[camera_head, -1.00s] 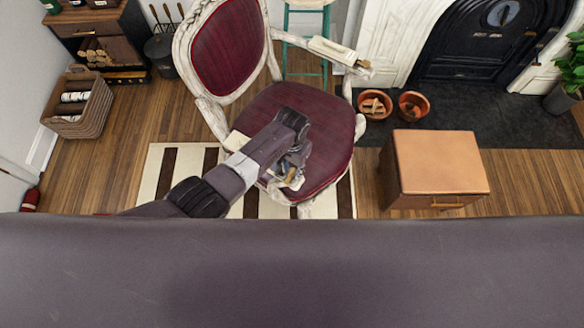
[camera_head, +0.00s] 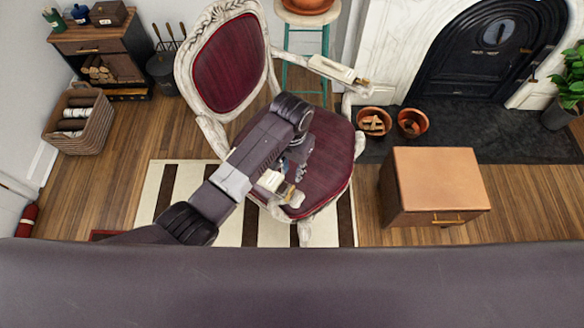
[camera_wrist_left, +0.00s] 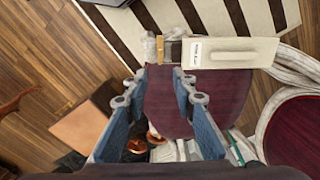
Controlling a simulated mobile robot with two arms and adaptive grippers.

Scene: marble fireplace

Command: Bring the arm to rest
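My left arm reaches in from the left over the old armchair (camera_head: 325,145), which has a dark red seat and a distressed white frame. My left gripper (camera_head: 294,172) is over the near part of the seat, partly hidden by the wrist. In the left wrist view its two blue-padded fingers (camera_wrist_left: 158,78) stand apart, with nothing between them. The dark red seat (camera_wrist_left: 225,92) shows beyond them. I cannot tell whether the fingers touch the chair. My right gripper is not in view.
A small wooden cabinet (camera_head: 435,180) stands right of the chair. Two terracotta pots (camera_head: 412,122) sit by the black fireplace (camera_head: 490,50). A woven basket (camera_head: 80,122) is at the left. A striped rug (camera_head: 165,185) lies under the chair. Floor is open between chair and basket.

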